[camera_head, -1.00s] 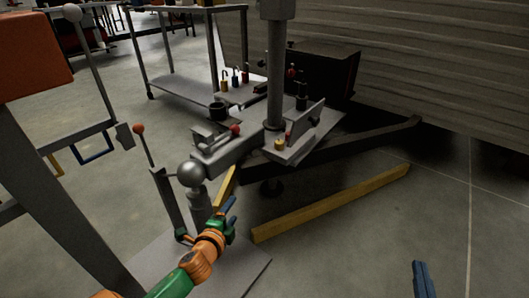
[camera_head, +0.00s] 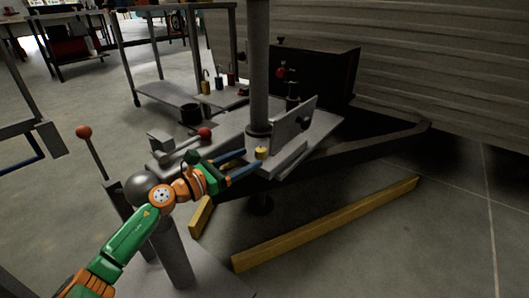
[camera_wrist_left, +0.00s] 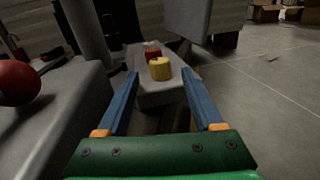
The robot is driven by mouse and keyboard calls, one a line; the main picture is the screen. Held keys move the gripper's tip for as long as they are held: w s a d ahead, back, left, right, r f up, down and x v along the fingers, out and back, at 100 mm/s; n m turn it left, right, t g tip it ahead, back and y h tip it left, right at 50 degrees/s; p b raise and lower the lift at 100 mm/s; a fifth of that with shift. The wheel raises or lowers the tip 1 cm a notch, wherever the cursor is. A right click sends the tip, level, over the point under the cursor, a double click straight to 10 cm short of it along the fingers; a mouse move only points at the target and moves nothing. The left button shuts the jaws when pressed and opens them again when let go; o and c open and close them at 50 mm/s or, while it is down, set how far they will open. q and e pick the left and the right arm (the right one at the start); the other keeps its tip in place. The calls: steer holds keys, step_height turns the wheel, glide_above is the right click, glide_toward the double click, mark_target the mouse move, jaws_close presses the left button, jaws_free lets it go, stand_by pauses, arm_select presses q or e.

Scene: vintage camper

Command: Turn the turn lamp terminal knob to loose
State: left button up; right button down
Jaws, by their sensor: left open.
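A yellow knob (camera_head: 261,152) stands on a grey metal block at the base of the vertical post. In the left wrist view the yellow knob (camera_wrist_left: 160,69) is the nearest of a row, with a red knob (camera_wrist_left: 152,57) and a whitish one behind it. No label is readable to show which is the turn lamp terminal. My left gripper (camera_head: 252,160) is open, its blue fingers pointing at the yellow knob. In the wrist view the knob appears between the fingertips, slightly beyond them; contact cannot be told. My right gripper is out of view.
The grey post (camera_head: 259,70) rises behind the knob, and an upright grey plate (camera_head: 292,126) stands to its right. A lever with a red ball (camera_head: 204,134) is left of it. A yellow beam (camera_head: 325,225) lies on the floor; floor to its right is clear.

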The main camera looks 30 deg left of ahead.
mark_target(257, 154)
arm_select(q)
steer(key=shift+b+x, duration=0.45)
steer(key=shift+x, duration=2.35)
